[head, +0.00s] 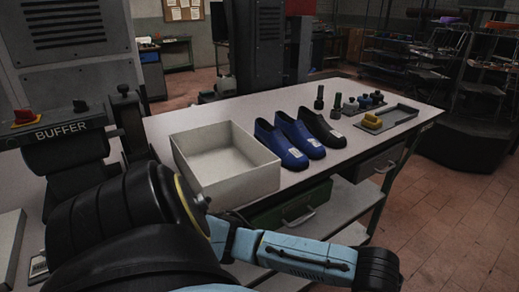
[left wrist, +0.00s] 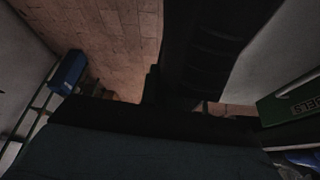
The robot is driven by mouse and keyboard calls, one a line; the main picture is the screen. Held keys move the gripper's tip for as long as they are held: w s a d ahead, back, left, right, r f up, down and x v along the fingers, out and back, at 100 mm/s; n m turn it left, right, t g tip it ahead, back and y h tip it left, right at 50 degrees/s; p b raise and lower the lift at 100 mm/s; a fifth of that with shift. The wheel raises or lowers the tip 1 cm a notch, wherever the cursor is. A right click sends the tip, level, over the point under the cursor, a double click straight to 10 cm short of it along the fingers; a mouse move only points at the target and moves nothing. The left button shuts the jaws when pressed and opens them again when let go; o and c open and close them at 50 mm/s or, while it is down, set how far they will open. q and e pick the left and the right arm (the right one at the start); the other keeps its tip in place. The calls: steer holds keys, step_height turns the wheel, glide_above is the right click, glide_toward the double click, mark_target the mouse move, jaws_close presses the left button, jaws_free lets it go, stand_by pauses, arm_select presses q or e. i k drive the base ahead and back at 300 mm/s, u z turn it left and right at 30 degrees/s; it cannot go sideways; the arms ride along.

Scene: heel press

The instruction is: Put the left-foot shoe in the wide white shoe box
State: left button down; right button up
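The white box (head: 270,178) is open and looks empty, at the left part of the table in the head view. Just right of it stand a blue shoe (head: 279,145), a second blue shoe (head: 299,134) and a black shoe (head: 321,128), side by side, toes toward me. Each has a pale label too small to read; I cannot tell which is the left-foot one. My left arm crosses the front of the head view, below the box. No gripper fingertips show there. Dark shapes fill much of the left wrist view, without clear fingers. My right gripper is out of sight.
Behind the shoes stand dark green bottles (head: 319,98), small knobbed pieces and a grey tray (head: 398,117) with a yellow block (head: 372,121). Drawers hang under the table (head: 345,143). A machine marked BUFFER (head: 62,130) stands at the left. The table's right front is clear.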

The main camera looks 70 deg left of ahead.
mark_target(236, 168)
steer(key=z, duration=0.05)
steer(key=k, duration=0.05)
steer(key=u, duration=1.15)
